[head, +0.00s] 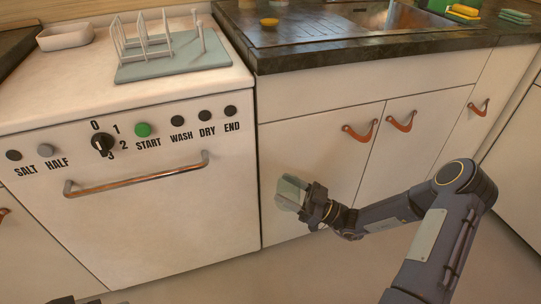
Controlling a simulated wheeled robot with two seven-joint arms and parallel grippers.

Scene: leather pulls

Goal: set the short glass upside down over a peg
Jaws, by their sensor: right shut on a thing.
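My right gripper (305,203) is shut on the short glass (288,190), a clear, slightly greenish tumbler. It holds the glass tilted in front of the white cabinet doors, well below the counter. Which end of the glass is the mouth is hard to tell. The rack (160,43) on top of the white dishwasher has a grey-green base, white wire loops and upright white pegs (201,36) at its right side. The glass is far below and to the right of the pegs. Only a small dark part of mine shows at the bottom left edge; my left gripper cannot be made out.
A white dish (65,36) stands left of the rack on the dishwasher top (40,90). The dark counter (350,57) with a sink lies to the right, with a yellow item (269,22) and sponges (464,12). Leather pulls (361,130) and a copper handle (138,180) stick out from the fronts.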

